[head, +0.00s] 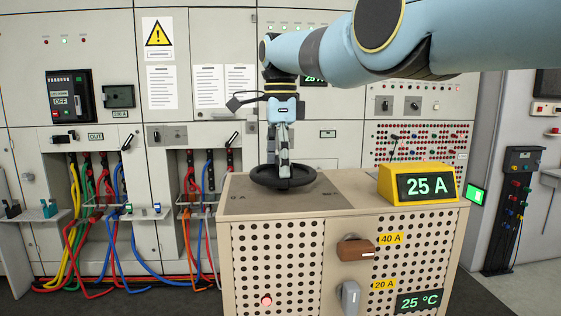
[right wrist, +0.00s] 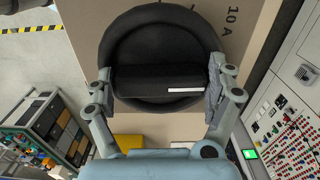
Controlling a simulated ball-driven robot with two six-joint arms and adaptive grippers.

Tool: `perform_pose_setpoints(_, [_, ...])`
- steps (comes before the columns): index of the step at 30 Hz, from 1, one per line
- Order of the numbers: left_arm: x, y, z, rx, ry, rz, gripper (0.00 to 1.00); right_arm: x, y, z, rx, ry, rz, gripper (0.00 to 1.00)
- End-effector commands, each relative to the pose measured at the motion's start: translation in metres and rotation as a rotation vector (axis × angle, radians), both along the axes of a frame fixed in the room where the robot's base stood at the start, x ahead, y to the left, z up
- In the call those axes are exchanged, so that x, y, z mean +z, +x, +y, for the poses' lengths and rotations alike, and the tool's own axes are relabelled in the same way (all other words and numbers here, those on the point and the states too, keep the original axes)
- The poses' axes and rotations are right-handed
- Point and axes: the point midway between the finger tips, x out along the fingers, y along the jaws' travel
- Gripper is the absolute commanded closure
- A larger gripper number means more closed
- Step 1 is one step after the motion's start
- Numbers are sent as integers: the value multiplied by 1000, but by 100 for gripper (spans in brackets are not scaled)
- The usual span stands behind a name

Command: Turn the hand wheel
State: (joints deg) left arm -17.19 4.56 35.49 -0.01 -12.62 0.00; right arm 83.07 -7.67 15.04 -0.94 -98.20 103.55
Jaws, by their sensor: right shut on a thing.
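The black round hand wheel (head: 262,178) lies flat on top of the beige cabinet (head: 335,190). In the right wrist view the hand wheel (right wrist: 160,40) has a raised bar across it with a white mark at its right end. My right gripper (head: 284,172) points straight down at the wheel in the head view. In the right wrist view the right gripper (right wrist: 160,85) has one finger at each end of the bar and is shut on it. My left gripper is not in view.
A yellow display (head: 418,184) reading 25 A stands on the cabinet's right side. A brown knob (head: 355,250) and a grey knob (head: 350,296) are on its front. Electrical panels with coloured cables (head: 100,190) stand behind. A "10 A" marking (right wrist: 231,20) is beside the wheel.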

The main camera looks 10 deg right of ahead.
Motion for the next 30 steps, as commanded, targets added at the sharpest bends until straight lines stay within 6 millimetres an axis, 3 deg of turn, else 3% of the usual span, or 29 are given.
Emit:
perform_pose_setpoints(15, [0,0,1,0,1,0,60,-2,-1,1,-416,1,6,70])
perform_pose_setpoints(30, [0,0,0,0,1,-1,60,-2,-1,1,-556,1,5,70])
